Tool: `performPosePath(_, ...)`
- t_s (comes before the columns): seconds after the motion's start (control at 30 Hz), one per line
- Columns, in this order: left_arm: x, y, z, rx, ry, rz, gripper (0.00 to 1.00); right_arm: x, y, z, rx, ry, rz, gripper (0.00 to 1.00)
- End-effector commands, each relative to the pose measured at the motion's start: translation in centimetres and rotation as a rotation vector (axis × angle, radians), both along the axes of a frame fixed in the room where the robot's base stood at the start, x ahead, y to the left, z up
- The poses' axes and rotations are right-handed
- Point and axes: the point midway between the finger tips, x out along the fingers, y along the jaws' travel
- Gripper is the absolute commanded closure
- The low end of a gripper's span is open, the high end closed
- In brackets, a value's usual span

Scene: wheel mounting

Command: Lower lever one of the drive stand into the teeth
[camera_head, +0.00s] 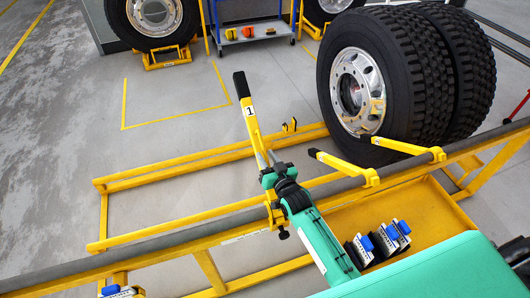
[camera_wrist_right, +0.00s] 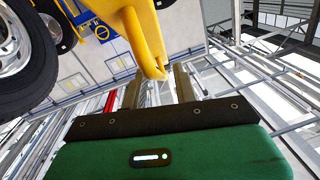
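Lever one (camera_head: 251,118) is a yellow bar with a black grip and a "1" label. In the head view it stands raised and steeply tilted from its yellow clamp (camera_head: 274,212) on the grey rail. My right gripper (camera_head: 266,157) comes up from below at the lever's lower part. In the right wrist view the gripper's fingers (camera_wrist_right: 158,90) stand apart, and a yellow bar (camera_wrist_right: 146,38) passes in front of and between them. I cannot tell whether they touch it. The teeth cannot be made out. My left gripper is not in view.
The grey rail (camera_head: 190,240) crosses the yellow drive stand. Two more yellow levers (camera_head: 343,167) lie at the right, by the large double wheel (camera_head: 357,88). Blue-and-white blocks (camera_head: 387,240) sit on a yellow tray (camera_head: 437,207). The floor at the left is clear.

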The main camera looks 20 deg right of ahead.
Motion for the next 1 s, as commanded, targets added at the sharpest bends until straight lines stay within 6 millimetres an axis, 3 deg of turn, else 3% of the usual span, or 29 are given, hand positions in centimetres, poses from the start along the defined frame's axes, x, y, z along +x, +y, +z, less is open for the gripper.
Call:
performPosePath(0.2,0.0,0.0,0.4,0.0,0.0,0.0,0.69,1.5,0.2,0.0,0.0,0.001,0.0,0.71)
performPosePath(0.5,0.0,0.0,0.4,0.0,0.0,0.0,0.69,1.6,0.3,0.0,0.0,0.001,0.0,0.71)
performPosePath(0.67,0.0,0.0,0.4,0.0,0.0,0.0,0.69,1.6,0.2,0.0,0.0,0.001,0.0,1.0)
performPosePath(1.0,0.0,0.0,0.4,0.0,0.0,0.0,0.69,1.6,0.2,0.0,0.0,0.0,0.0,1.0)
